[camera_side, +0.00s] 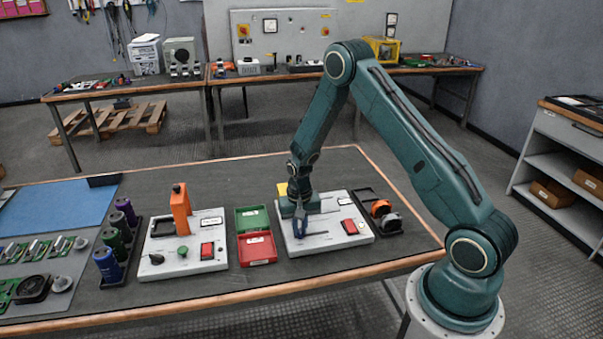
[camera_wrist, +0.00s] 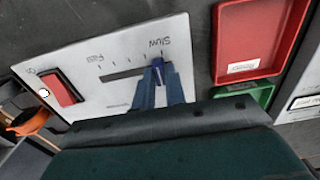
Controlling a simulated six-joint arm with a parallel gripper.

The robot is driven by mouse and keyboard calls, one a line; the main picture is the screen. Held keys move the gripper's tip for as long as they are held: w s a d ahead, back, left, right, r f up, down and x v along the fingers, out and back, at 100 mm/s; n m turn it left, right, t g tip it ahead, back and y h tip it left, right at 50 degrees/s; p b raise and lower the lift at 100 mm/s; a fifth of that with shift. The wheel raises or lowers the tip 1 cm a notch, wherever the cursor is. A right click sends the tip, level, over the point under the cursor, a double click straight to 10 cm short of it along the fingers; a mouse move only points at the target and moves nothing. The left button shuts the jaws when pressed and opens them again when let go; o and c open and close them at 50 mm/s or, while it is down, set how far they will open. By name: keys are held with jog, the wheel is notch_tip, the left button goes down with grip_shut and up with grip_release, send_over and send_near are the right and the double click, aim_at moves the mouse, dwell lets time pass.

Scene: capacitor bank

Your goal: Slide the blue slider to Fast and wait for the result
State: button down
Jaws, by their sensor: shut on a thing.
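The light control panel (camera_side: 330,243) lies on the bench; it also shows in the wrist view (camera_wrist: 119,97). Its dark slot runs between the printed labels Slow and Fast. The blue slider (camera_wrist: 158,77) stands at the Slow end of the slot, with the empty part of the slot stretching toward Fast. My gripper (camera_wrist: 159,68) is shut on the slider, one finger on each side. In the side view my gripper (camera_side: 300,230) points down at the panel's left part and hides most of the slider.
A red rocker switch (camera_wrist: 62,87) sits on the panel near the Fast side. Red (camera_side: 257,250) and green (camera_side: 252,219) trays stand just left of the panel. A second panel with an orange upright part (camera_side: 180,210) is farther left. A dark holder with round parts (camera_side: 382,211) is at right.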

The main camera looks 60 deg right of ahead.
aim_at(327, 232)
jog(key=shift+s+d, duration=2.85)
jog(key=shift+d, duration=0.1)
jog(key=c, duration=1.6)
grip_release()
jog(key=shift+c, duration=0.2)
jog(key=shift+r, duration=0.15)
notch_tip(327, 232, up, 7)
